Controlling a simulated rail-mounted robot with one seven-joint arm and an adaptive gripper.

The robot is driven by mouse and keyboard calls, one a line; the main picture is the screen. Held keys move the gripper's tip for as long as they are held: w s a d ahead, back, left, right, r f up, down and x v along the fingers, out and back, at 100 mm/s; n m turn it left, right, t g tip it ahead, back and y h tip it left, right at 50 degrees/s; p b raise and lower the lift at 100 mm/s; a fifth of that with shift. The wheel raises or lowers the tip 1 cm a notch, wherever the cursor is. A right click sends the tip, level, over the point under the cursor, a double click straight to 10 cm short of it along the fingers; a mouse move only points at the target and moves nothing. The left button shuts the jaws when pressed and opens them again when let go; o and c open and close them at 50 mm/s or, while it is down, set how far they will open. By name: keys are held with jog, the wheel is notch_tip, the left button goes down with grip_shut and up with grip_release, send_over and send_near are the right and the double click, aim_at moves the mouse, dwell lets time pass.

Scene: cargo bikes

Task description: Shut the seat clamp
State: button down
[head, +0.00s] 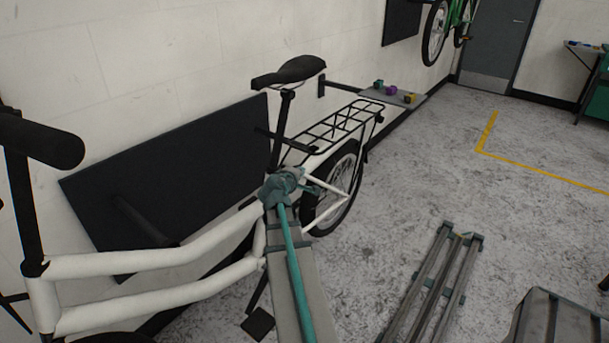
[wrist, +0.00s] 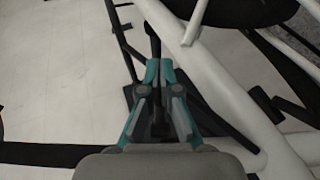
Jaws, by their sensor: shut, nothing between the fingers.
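The white bike has a black saddle (head: 289,72) on a black seat post (head: 279,125). My grey and teal gripper (head: 284,184) is at the top of the seat tube in the head view and hides the seat clamp area there. In the wrist view my gripper (wrist: 159,66) has its teal fingertips together, with nothing clearly held. A thin dark bar (wrist: 153,35) runs up just beyond the tips; I cannot tell whether it is the clamp lever or whether they touch. A white frame tube (wrist: 218,75) passes close to the right of the fingers.
A black rear rack (head: 340,122) and rear wheel (head: 335,190) are behind the seat. A dark panel (head: 170,165) stands against the wall to the left. A grey stand (head: 435,285) lies on the right floor, with open floor beyond.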

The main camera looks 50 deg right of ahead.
jog(key=s+b, duration=0.4)
jog(key=s, duration=0.8)
jog(key=shift+d+f, duration=0.3)
jog(key=s+b, duration=0.1)
jog(key=b, duration=0.5)
jog(key=shift+s+r, duration=0.1)
jog(key=shift+s, duration=0.2)
jog(key=shift+s+a+r+b, duration=0.15)
jog(key=shift+s+r+b, duration=0.05)
jog(key=shift+b, duration=0.5)
